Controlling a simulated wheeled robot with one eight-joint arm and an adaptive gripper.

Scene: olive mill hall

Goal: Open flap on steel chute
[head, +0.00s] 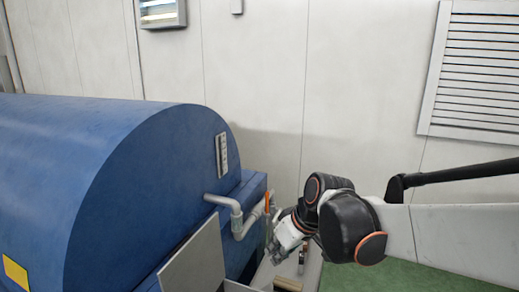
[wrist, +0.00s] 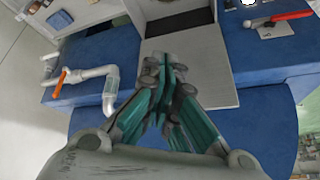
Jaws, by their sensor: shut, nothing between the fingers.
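A flat grey steel plate, which looks like the flap (head: 195,262), stands tilted at the bottom of the head view against the blue machine. A pale edge of the chute (head: 238,287) shows beside it, cut off by the frame. In the wrist view the flap (wrist: 205,85) is a plain grey panel behind and right of my fingers, below a grey trough-like part of the chute (wrist: 170,12). My gripper (head: 277,256) is right of the flap in the head view. In the wrist view my gripper (wrist: 165,68) is shut and empty, its tips overlapping the panel; contact cannot be told.
The blue drum machine (head: 110,185) fills the left. A grey pipe (head: 238,215) with an orange-handled valve (head: 267,203) stands close to my gripper. A red-handled tool (wrist: 290,17) lies at upper right in the wrist view. Green floor (head: 385,280) is clear at right.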

